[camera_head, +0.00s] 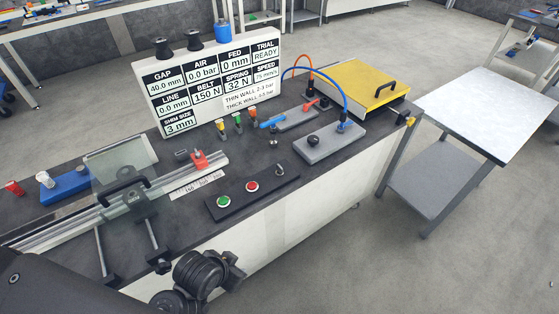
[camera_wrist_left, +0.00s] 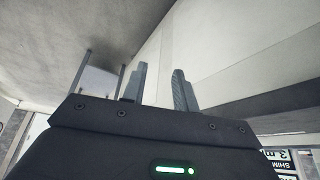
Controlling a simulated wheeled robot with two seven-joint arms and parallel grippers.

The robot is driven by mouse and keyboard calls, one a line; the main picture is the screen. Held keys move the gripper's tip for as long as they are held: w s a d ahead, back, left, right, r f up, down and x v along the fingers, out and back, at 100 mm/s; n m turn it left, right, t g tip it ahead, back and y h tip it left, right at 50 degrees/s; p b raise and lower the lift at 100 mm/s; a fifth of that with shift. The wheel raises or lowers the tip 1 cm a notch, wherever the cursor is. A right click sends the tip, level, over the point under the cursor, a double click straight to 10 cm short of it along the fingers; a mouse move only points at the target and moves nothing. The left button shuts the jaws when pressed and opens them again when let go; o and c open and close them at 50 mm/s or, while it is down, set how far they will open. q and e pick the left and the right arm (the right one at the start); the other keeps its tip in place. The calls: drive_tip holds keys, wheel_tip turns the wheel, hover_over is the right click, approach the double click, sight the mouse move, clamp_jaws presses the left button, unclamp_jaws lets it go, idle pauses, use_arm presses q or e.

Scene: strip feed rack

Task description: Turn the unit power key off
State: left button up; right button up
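The power key (camera_head: 280,171) looks like a small metal key switch at the right end of the black control panel (camera_head: 236,194). A red button (camera_head: 252,186) and a green button (camera_head: 223,202) sit to its left on the same panel. Which way the key is turned is too small to tell. My left gripper (camera_wrist_left: 160,85) shows in the left wrist view with its fingers apart and nothing between them. In the head view my left arm comes in at the bottom left, and its fingers cannot be made out. My right gripper is not in view.
Behind the panel stand a white display board (camera_head: 211,83), a grey valve block (camera_head: 330,145) with a black knob and blue hose, and a yellow lid (camera_head: 362,88). A clear guard (camera_head: 118,176) over a rail lies left. A white side table (camera_head: 490,115) stands right.

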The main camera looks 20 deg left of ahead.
use_arm(q)
drive_tip(key=w+d+r+m+t+h, duration=0.1)
drive_tip(key=w+d+r+m+h, duration=0.2)
drive_tip(key=d, duration=0.4)
drive_tip(key=w+d+r+m+t+h, duration=0.1)
drive_tip(key=w+d+r+m, duration=0.1)
drive_tip(key=w+d+r, duration=0.3)
drive_tip(key=w+d+r+m+t+h, duration=0.1)
drive_tip(key=w+d+r+m+h, duration=0.15)
drive_tip(key=w+d, duration=0.4)
drive_tip(key=d+r+m+g+h, duration=0.1)
drive_tip(key=d+r+m+h, duration=0.15)
drive_tip(key=d+m, duration=0.55)
wheel_tip(320, 180, up, 6)
drive_tip(key=m+g+y, duration=0.7)
drive_tip(key=y, duration=0.3)
hover_over(279, 166)
wheel_tip(279, 166, down, 9)
drive_tip(key=p, duration=0.3)
drive_tip(key=shift+d+f, duration=0.1)
drive_tip(key=shift+f, duration=0.05)
drive_tip(key=shift+f+p, duration=0.3)
drive_tip(key=shift+f, duration=0.35)
